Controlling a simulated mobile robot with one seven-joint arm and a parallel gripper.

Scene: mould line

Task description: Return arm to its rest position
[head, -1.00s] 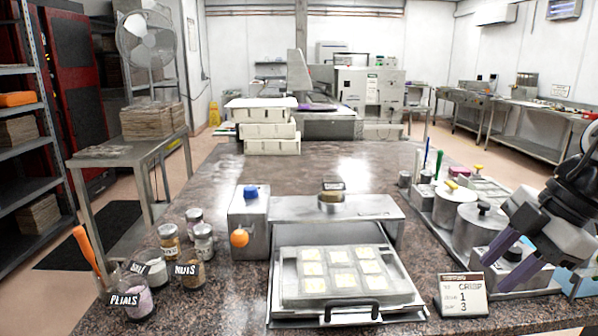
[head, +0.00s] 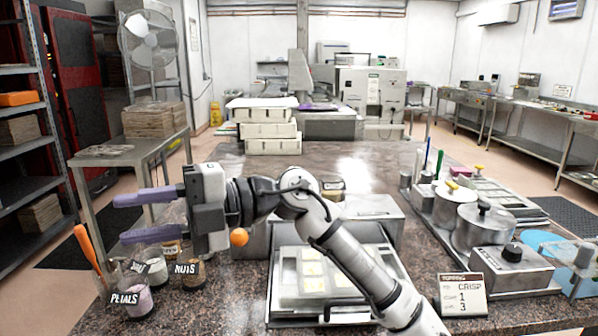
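My gripper (head: 130,217) is at the left of the head view, above the jars on the counter. Its two purple fingers point left and are spread well apart, with nothing between them. My arm reaches up from the lower right and bends left across the middle. It hides much of the metal machine and part of the mould tray (head: 277,303), whose pale squares show in part.
A card (head: 462,295) stands right of the tray. Metal pots (head: 484,228) stand at the right. White boxes (head: 272,146) are stacked behind.

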